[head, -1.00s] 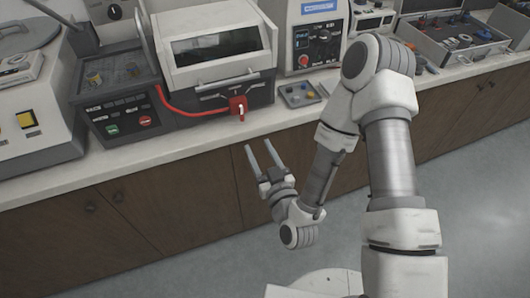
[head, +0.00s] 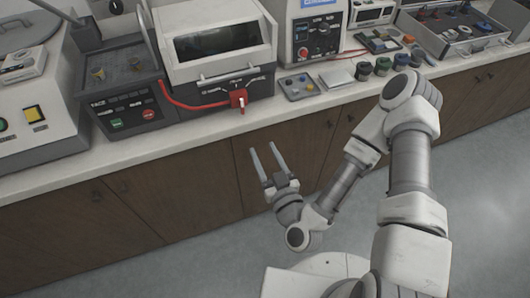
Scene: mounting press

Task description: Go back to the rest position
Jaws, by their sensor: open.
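My gripper (head: 269,160) is open and empty. Its two long grey fingers point up and away, in front of the brown cabinet doors and below the counter's front edge. It is apart from everything around it. My arm is folded on the right side of the head view, with its elbow high and its forearm slanting down to the gripper.
The white counter (head: 60,185) runs across the back. On it stand a white machine with a dark window (head: 217,43), a red handle (head: 238,99) at its front, a small parts tray (head: 297,86) and an open case (head: 432,42). Grey floor (head: 500,150) is free at right.

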